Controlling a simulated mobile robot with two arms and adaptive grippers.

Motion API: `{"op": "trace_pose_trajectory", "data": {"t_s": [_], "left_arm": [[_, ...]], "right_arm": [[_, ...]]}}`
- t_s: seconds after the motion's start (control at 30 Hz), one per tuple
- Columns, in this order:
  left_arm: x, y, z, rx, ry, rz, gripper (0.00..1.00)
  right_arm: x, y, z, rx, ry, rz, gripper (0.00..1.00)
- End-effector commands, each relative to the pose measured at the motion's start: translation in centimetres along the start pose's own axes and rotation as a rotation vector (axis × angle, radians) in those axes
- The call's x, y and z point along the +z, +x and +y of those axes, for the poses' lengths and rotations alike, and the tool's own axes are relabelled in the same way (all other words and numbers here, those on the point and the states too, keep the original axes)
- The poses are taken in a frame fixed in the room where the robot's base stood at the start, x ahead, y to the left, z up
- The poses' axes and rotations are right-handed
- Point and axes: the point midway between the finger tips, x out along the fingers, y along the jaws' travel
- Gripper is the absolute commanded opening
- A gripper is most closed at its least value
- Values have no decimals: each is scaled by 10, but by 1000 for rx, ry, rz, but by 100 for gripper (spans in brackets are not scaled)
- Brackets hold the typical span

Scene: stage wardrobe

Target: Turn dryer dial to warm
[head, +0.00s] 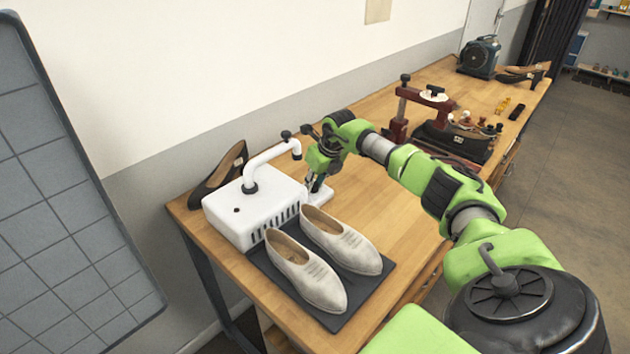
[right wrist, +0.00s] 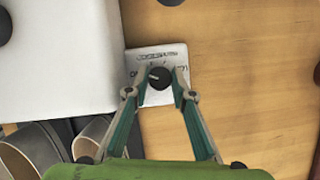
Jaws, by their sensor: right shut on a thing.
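The white dryer (head: 232,222) stands on the bench, with a bent white pipe on top and slots in its side. Its control plate (head: 322,194) lies beside the box and is partly hidden by my right gripper (head: 312,187). In the right wrist view, the plate (right wrist: 145,53) carries small dark markings, too small to read. The round black dial (right wrist: 160,77) sits on it, with a pale mark towards its left side. My right gripper (right wrist: 161,84) is shut on the dial, one finger on each side. My left gripper is out of view.
Two pale shoes (head: 325,280) rest on a dark mat (head: 375,292) in front of the dryer. A dark shoe (head: 220,172) is behind it. Bench between is clear.

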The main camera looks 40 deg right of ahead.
Motion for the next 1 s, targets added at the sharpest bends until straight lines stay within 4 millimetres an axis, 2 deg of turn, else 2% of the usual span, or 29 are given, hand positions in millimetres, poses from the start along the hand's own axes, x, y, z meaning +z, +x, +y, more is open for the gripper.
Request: {"op": "trace_pose_trajectory", "data": {"t_s": [0.2, 0.43, 1.0], "left_arm": [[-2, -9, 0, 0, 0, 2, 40], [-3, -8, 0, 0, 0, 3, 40], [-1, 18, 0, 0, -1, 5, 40]], "right_arm": [[2, -2, 2, -76, 179, -3, 1], [2, 0, 3, -159, 381, -4, 1], [4, 3, 6, -365, 886, -5, 1]]}}
